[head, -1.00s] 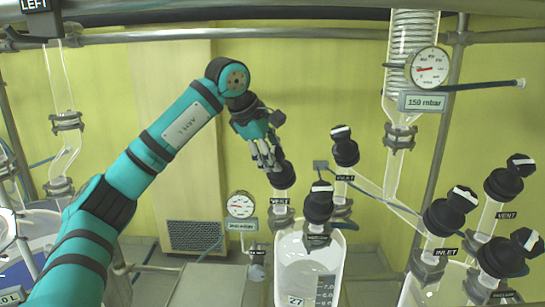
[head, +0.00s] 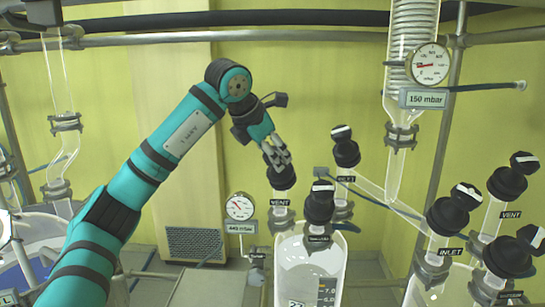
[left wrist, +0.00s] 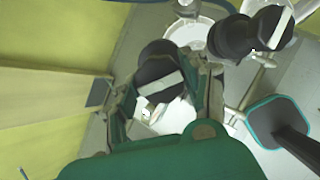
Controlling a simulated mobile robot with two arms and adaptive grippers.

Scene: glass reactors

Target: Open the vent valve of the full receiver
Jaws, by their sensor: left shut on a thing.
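The vent valve (head: 282,180) is a black knob above a VENT label, on a glass neck of the middle receiver (head: 311,268). This receiver is a clear glass vessel with a volume scale. My left gripper (head: 276,160) is shut on the top of this knob, coming from above. In the left wrist view the knob (left wrist: 158,72) with its white stripe sits between the two fingers (left wrist: 165,100). The liquid level in the vessel is hard to make out. My right gripper is not in view.
A gauge (head: 240,206) with a label reading about 440 mbar is left of the vent valve. Two more black valves, one at the front (head: 320,202) and one behind (head: 345,147), stand close by. Another receiver's vent (head: 508,182) and inlet valves (head: 447,215) are at the right.

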